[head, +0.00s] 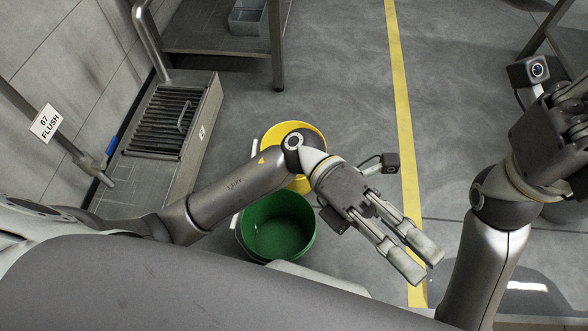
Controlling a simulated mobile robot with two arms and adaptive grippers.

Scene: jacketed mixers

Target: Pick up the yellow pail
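The yellow pail (275,137) stands on the floor left of the picture's middle in the head view. My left arm's wrist crosses over it and hides much of its inside and near side. My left gripper (426,264) is to the right of and below the pail in the picture, clear of it. Its two fingers are parallel with a gap between them, and nothing is between them. My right gripper (572,100) is at the right edge, partly cut off, far from the pail. Its fingertips do not show clearly.
A green pail (278,228) stands close in front of the yellow one. A grated drain box (166,120) and a pipe with a "67 FLUSH" tag (47,123) are at left. A table (222,38) stands behind. Floor beside the yellow line (402,110) is open.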

